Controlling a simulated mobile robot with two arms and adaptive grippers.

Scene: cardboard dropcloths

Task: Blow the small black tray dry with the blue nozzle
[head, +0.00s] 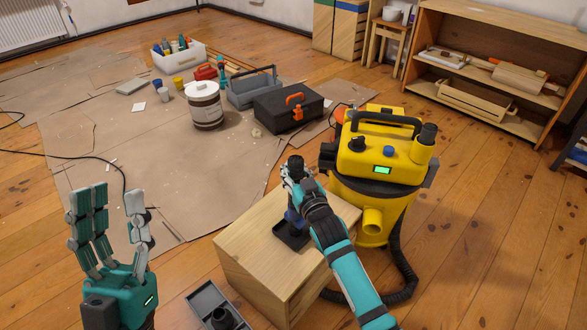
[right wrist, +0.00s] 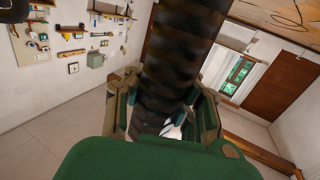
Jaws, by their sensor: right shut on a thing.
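The small black tray (head: 283,233) lies on top of a light wooden box (head: 250,262) in the middle of the head view. The blue nozzle (head: 292,215) stands over it, pointing down. Whether its tip touches the tray cannot be told. My right gripper (head: 297,192) is shut on the nozzle's black upper part and hides much of it. In the right wrist view a black ribbed hose (right wrist: 175,75) runs between its fingers (right wrist: 165,120). My left gripper (head: 113,205) is open and empty at the lower left, fingers pointing up.
A yellow vacuum (head: 385,160) with a black hose (head: 402,262) stands right beside the wooden box. A grey tray (head: 206,300) lies at the front. A paint bucket (head: 204,105), a black toolbox (head: 287,108) and a grey toolbox (head: 252,88) stand behind on cardboard (head: 110,160).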

